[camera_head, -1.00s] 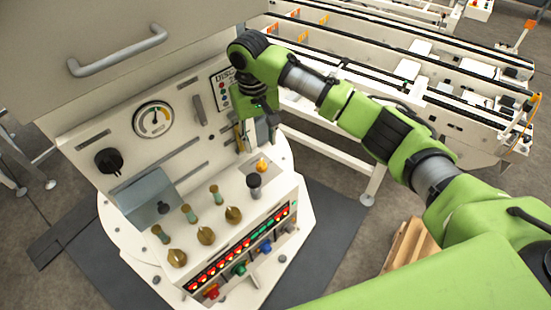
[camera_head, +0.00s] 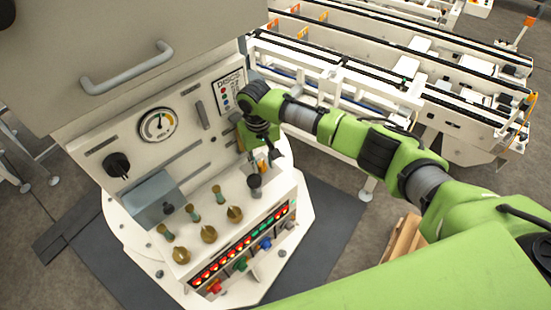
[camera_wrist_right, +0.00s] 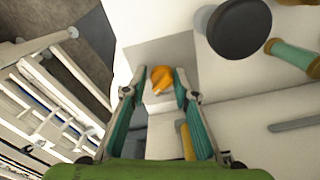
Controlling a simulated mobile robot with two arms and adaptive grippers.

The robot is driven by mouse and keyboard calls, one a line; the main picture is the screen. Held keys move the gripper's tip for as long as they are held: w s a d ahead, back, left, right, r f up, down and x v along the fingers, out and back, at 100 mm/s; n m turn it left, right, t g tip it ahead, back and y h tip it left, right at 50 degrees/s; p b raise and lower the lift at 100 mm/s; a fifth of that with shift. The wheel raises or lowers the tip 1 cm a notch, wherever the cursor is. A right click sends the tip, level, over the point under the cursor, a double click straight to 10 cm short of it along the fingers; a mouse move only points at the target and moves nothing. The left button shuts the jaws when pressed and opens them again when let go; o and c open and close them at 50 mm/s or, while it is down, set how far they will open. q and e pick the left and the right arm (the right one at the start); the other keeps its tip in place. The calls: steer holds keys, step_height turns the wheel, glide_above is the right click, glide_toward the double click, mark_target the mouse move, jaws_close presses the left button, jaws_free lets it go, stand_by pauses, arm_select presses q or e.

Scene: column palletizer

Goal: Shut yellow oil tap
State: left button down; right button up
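My right gripper (camera_head: 268,158) is low over the right end of the machine's panel, pointing down. In the right wrist view its two fingers (camera_wrist_right: 154,83) are spread. An orange-yellow knob (camera_wrist_right: 161,78) shows between the fingertips, with no clear contact on either side. The knob (camera_head: 262,166) is partly covered by the gripper in the head view. A yellow strip or bar (camera_wrist_right: 187,140) shows farther back between the fingers; I cannot tell which of the two yellow parts is the tap. My left gripper is out of view.
A dark round knob (camera_head: 254,181) stands close beside the gripper; it is large in the wrist view (camera_wrist_right: 240,28). Several brass fittings (camera_head: 207,233) stand left of it. The upright panel with a gauge (camera_head: 158,125) is behind. White conveyors (camera_head: 400,95) lie to the right.

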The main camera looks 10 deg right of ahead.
steer(key=c, duration=0.4)
steer(key=shift+n, duration=0.3)
steer(key=shift+c, duration=0.2)
steer(key=n, duration=0.5)
steer(key=shift+w+d+r, duration=0.1)
steer(key=n, duration=0.5)
steer(key=o, duration=1.1)
